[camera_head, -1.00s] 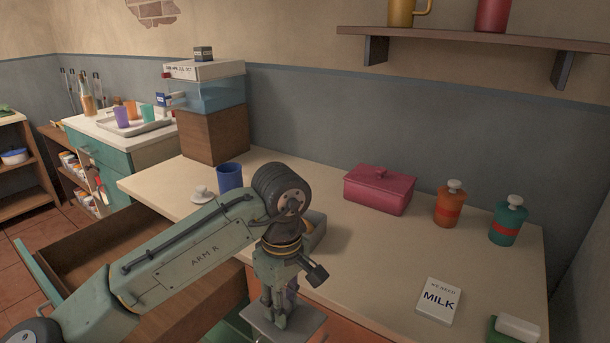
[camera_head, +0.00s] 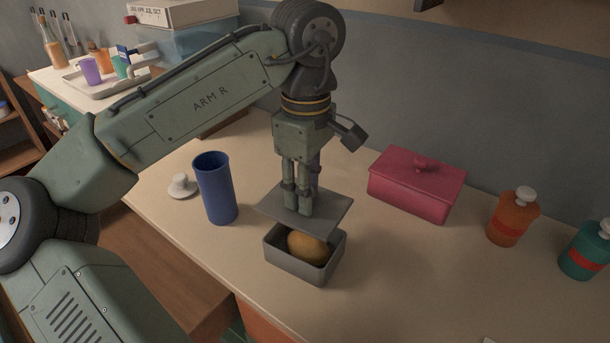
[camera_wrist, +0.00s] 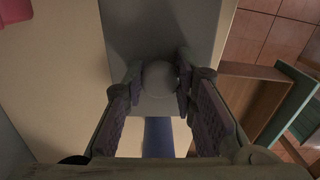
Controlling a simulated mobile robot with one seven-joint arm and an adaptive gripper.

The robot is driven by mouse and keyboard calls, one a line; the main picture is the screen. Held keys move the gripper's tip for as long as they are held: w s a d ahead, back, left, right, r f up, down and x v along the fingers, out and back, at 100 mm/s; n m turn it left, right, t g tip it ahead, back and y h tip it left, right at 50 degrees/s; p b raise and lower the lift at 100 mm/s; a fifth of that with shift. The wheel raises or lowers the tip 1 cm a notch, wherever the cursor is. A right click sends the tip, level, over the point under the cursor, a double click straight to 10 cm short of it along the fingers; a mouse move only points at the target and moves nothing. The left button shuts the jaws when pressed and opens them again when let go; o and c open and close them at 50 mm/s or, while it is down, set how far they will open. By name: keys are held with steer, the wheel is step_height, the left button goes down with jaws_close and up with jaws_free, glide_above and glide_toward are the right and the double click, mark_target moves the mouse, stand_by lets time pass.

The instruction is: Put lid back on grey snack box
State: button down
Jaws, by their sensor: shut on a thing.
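The grey snack box (camera_head: 292,267) stands open on the counter in the head view, with a rounded yellow-brown food item (camera_head: 307,247) inside. My gripper (camera_head: 303,203) is shut on the grey lid (camera_head: 331,212) and holds it above the back part of the box. The lid looks roughly level and leaves the front of the box uncovered. In the wrist view, the fingers (camera_wrist: 161,82) close around the lid's round knob (camera_wrist: 159,79), and the lid's flat top (camera_wrist: 180,25) spreads beyond it. The box is not distinguishable in the wrist view; whether lid and rim touch is unclear.
A blue cup (camera_head: 214,188) stands close left of the box, with a small white lid (camera_head: 182,186) beside it. A red lidded box (camera_head: 415,187) is behind right. An orange bottle (camera_head: 512,217) and a teal bottle (camera_head: 585,253) stand right. Counter right of the box is clear.

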steer(key=shift+s+f+b, duration=0.2)
steer(key=shift+f+b, duration=0.25)
step_height(320, 180, down, 4)
steer(key=b, duration=0.3)
steer(key=shift+r+b, duration=0.1)
steer(key=shift+b, duration=0.2)
steer(key=shift+f+b, duration=0.3)
steer(key=shift+f, duration=0.5)
steer(key=shift+r+p, duration=0.1)
steer(key=shift+p, duration=0.5)
steer(key=shift+f+p, duration=0.25)
steer(key=shift+p, duration=0.3)
stand_by(1.4)
steer(key=c, duration=1.2)
jaws_free()
steer(key=shift+o, duration=0.4)
